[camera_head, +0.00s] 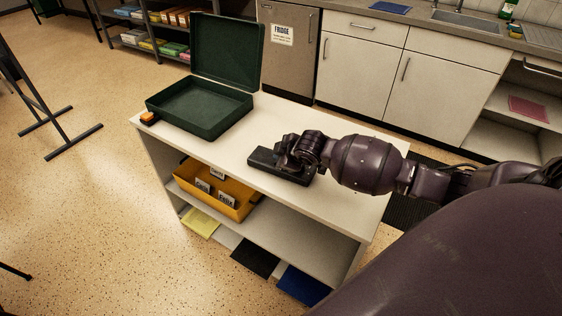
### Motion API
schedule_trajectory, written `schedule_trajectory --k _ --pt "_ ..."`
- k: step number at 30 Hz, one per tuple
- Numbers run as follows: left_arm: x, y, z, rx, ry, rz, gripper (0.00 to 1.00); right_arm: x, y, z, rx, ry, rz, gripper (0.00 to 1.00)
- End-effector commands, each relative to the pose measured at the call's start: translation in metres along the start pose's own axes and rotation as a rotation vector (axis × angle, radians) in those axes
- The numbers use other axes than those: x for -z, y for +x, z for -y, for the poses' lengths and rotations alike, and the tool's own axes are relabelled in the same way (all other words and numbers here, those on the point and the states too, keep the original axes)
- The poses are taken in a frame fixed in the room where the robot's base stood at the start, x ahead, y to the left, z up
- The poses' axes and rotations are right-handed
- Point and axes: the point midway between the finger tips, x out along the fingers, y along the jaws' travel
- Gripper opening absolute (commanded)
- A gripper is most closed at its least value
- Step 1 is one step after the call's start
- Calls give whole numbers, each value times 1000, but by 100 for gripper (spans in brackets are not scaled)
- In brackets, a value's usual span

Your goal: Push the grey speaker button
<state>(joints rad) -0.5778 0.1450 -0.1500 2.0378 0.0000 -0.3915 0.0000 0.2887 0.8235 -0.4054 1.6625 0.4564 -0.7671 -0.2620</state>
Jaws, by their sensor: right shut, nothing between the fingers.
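A flat dark box, probably the speaker (265,158), lies on the white table. My right gripper (290,153) is shut and empty, over the top of this box. It seems to touch or nearly touch the box; I cannot tell which. No grey button shows; the gripper hides much of the box's top. My left gripper is not in view.
A green case (210,108) stands open at the table's far left, with a small orange object (147,118) beside it. The white table (345,205) has a yellow tray (240,208) on its lower shelf. A fridge (287,60) and cabinets stand behind.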

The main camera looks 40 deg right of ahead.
Motion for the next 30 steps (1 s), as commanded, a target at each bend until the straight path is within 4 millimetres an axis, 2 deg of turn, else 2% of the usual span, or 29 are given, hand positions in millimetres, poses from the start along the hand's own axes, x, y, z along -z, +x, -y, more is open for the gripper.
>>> schedule_trajectory --k 24,30 --pt "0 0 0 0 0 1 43 -3 4 3 0 0 0 0" --pt "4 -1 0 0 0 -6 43 -1 1 1 -1 0 -1 0"
